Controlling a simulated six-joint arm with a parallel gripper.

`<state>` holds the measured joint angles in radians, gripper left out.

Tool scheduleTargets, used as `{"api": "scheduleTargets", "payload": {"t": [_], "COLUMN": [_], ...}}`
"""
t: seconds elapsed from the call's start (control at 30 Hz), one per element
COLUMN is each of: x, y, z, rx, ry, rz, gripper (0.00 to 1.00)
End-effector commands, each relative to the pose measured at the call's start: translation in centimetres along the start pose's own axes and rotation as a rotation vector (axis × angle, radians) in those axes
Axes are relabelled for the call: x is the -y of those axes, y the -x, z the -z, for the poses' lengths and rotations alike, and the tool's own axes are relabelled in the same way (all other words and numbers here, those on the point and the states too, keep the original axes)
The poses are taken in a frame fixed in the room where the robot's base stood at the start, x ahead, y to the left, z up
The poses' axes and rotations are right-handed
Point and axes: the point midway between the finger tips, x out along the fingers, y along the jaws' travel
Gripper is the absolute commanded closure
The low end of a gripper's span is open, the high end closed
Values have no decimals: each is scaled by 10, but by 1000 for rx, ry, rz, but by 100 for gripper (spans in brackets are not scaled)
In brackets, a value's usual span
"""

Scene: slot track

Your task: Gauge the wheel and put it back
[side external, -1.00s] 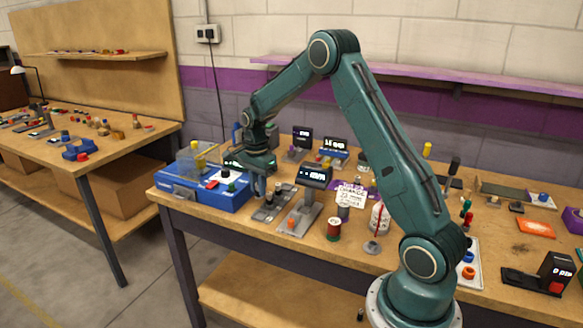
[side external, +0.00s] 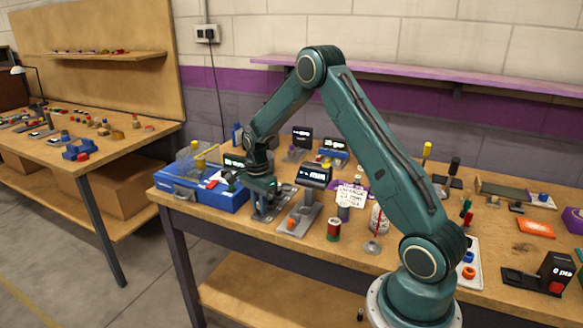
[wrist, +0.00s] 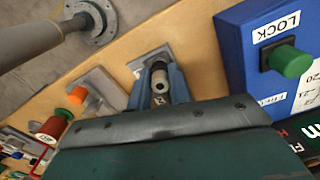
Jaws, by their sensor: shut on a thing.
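My gripper (side external: 266,210) is low over a grey slotted plate (side external: 287,192) beside the blue box. In the wrist view its two blue-grey fingers (wrist: 160,78) are shut on a small grey round part with a dark hole, probably the wheel (wrist: 158,68). The plate's pale end (wrist: 149,57) shows beyond the fingertips. I cannot tell whether the part rests in the slot or is just above it.
The blue box (side external: 178,184), with a LOCK label and green knob (wrist: 290,61), stands close left. A red-and-green spool (side external: 333,231), a handwritten card (side external: 350,197) and a white bottle are to the right. Several devices stand behind. The bench's front edge is near.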

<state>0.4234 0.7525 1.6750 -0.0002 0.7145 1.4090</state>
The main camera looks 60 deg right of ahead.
Motion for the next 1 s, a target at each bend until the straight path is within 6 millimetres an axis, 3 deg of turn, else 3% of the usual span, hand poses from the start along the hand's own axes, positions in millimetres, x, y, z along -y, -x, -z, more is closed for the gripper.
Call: {"api": "scheduleTargets", "payload": {"t": [0.33, 0.37, 0.47, 1.0], "x": [0, 0, 0, 1], "y": [-3, -3, -3, 8], "z": [0, 0, 0, 0], "rx": [0, 0, 0, 0], "ry": [0, 0, 0, 0], "rz": [-1, 0, 0, 2], "gripper": [100, 79, 59, 59]}}
